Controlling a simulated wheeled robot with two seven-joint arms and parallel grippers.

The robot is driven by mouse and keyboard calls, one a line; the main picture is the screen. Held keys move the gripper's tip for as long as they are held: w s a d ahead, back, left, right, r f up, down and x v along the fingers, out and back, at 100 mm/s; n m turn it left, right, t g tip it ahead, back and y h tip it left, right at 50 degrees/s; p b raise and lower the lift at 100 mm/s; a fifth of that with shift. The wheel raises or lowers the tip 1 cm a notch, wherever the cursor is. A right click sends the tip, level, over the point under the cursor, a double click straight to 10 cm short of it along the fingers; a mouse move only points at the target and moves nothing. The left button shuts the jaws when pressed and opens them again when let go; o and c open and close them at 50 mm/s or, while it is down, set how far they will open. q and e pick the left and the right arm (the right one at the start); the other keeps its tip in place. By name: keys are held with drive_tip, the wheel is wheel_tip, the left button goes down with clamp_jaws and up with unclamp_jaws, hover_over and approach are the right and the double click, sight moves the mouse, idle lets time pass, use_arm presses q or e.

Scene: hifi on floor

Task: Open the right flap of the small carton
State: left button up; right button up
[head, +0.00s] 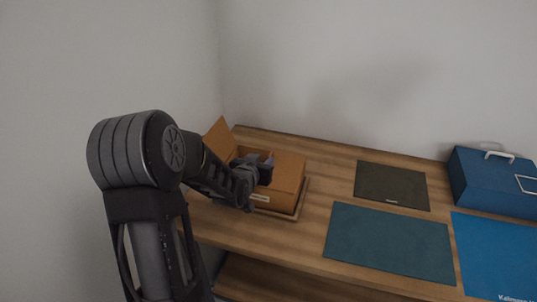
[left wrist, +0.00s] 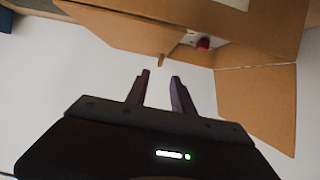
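The small brown carton (head: 284,182) sits on the wooden table at the far left. Its left flap (head: 220,139) stands up and open; it also shows in the left wrist view (left wrist: 258,105). The right flap (head: 290,162) lies over the carton's right part; in the left wrist view (left wrist: 125,32) it has a small tab at its edge. I cannot tell its exact tilt. My left gripper (head: 268,166) is above the carton, near the right flap's inner edge. In the left wrist view its fingers (left wrist: 161,84) are apart with nothing between them. My right gripper is out of view.
The carton stands on a low tray (head: 300,205). A small red thing (left wrist: 203,43) shows inside the carton. A dark mat (head: 392,185), a teal mat (head: 390,242), a blue mat (head: 495,255) and a blue box (head: 495,180) lie to the right. Walls stand behind and left.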

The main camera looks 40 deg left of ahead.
sight(271, 154)
use_arm(q)
drive_tip(key=p+x, duration=0.1)
drive_tip(key=x, duration=0.6)
drive_tip(key=shift+w, duration=0.15)
drive_tip(key=shift+c, duration=0.3)
clamp_jaws()
idle(1.0)
